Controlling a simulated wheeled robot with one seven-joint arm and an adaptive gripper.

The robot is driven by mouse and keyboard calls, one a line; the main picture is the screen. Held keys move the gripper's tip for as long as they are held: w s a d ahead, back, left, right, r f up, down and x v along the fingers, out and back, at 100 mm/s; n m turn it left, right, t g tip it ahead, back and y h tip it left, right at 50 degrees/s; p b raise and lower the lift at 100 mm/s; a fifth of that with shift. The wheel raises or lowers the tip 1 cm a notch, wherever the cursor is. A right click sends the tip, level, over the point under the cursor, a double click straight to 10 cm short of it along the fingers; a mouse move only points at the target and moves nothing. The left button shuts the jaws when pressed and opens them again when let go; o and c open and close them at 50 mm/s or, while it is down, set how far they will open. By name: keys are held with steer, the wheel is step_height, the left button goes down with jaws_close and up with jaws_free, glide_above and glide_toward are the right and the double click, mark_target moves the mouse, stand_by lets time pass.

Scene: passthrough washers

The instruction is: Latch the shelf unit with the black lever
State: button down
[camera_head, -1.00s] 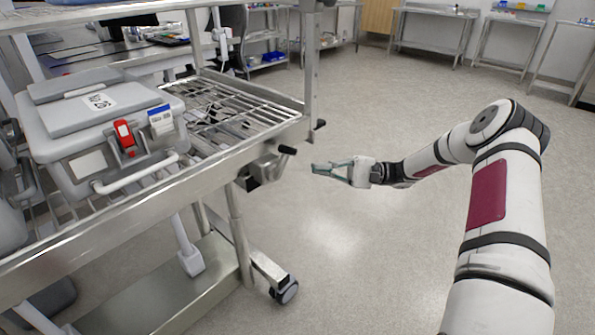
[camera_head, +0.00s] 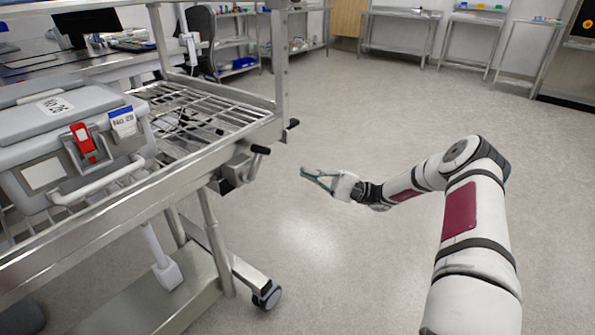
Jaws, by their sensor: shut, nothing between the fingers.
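The metal shelf unit (camera_head: 190,172) fills the left side of the head view. A latch block (camera_head: 232,170) is fixed under its near right corner, and the black lever (camera_head: 260,150) sticks out from it to the right. My gripper (camera_head: 306,173) is shut and empty. It hangs over the floor to the right of the black lever and a little lower in the picture, apart from it. Its fingertips point left towards the shelf unit.
A grey case (camera_head: 65,140) with a red clip stands on the shelf unit's left part. A second black knob (camera_head: 293,123) sits at the far post. A caster wheel (camera_head: 267,294) stands below. Open floor (camera_head: 370,100) lies to the right, with metal tables (camera_head: 400,35) at the back.

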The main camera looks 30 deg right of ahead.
mark_target(255, 161)
steer(key=w+a+r+b, duration=0.1)
steer(key=a+r, duration=0.4)
steer(key=a, duration=0.5)
steer(key=shift+w+r, duration=0.3)
steer(key=shift+r, duration=0.1)
